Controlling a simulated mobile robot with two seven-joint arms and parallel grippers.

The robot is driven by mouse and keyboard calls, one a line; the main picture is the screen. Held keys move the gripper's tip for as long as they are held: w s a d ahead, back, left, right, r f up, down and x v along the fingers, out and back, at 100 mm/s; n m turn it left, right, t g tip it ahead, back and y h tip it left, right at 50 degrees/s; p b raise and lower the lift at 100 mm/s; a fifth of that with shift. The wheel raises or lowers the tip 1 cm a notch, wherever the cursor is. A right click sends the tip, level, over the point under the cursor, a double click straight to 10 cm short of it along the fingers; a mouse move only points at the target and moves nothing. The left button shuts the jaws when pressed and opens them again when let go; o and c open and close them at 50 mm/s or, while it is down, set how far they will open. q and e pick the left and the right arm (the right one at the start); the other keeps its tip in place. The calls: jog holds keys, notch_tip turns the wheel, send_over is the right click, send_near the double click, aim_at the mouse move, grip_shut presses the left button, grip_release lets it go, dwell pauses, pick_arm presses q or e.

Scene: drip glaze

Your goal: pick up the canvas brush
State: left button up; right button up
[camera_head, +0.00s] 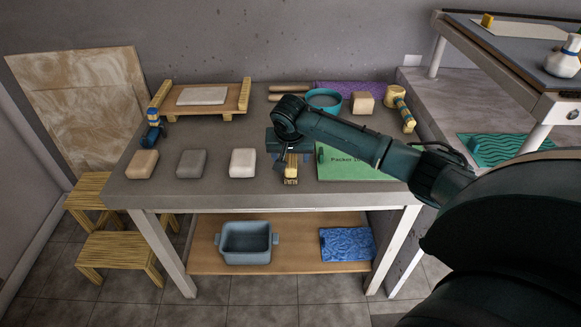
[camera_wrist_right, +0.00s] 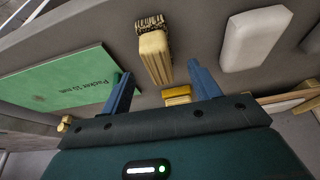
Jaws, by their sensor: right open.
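The canvas brush (camera_head: 290,176) appears to be the short pale-wood brush lying on the grey table near its front edge. In the right wrist view the brush (camera_wrist_right: 155,55) shows a wooden body with dark speckled bristles at its far end. My right gripper (camera_head: 289,158) is above and just behind the brush in the head view, partly covering it. In the wrist view its two blue fingers (camera_wrist_right: 160,70) are apart, with the brush's near end in line with the gap and nothing gripped. My left gripper is not in view.
Behind stand a teal bowl (camera_head: 312,98) and a raised wooden board (camera_head: 172,110).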

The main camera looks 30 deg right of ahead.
aim_at(291, 161)
jog(key=x, duration=0.5)
jog(key=shift+s+f, duration=0.1)
jog(key=shift+f, duration=0.05)
jog(key=c, duration=1.1)
